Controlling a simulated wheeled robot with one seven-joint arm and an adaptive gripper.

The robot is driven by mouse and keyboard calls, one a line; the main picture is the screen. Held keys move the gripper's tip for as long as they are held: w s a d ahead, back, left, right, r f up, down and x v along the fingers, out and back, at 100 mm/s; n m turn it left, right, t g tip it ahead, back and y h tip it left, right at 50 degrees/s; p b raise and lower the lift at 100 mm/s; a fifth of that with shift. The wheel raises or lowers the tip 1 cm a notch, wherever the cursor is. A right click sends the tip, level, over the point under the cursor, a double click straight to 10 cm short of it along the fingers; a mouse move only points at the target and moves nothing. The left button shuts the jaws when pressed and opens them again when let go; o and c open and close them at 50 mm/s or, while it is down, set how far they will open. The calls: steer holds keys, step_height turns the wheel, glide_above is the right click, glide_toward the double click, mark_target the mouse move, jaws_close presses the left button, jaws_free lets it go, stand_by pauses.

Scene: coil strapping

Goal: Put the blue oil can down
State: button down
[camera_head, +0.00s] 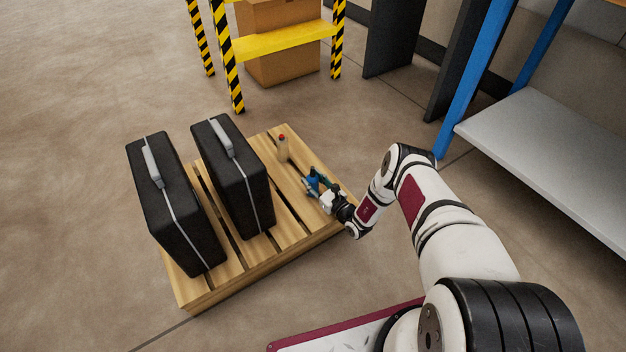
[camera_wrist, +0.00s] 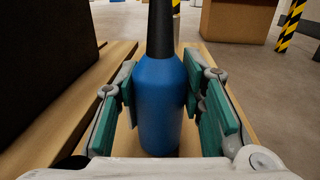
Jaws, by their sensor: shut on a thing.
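The blue oil can (camera_wrist: 160,105) stands upright between the green finger pads of my gripper (camera_wrist: 162,98) in the wrist view, its dark neck pointing up. My gripper is shut on it. In the head view the can is a small blue shape (camera_head: 313,181) at the right part of the wooden pallet (camera_head: 283,206), with my gripper (camera_head: 318,185) reaching it from the right. The can is low over the pallet boards; whether its base touches them I cannot tell, as the base is partly hidden by my gripper.
Two black cases (camera_head: 170,205) (camera_head: 235,175) stand upright on the pallet's left and middle. A tan bottle with a red top (camera_head: 282,148) stands behind the can. A yellow rack with boxes (camera_head: 285,42) is at the back, and a blue-framed shelf (camera_head: 550,140) at right.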

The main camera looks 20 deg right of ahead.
steer(key=shift+f, duration=0.25)
steer(key=c, duration=1)
jaws_free()
steer(key=v, duration=1.2)
steer(key=shift+f, duration=0.1)
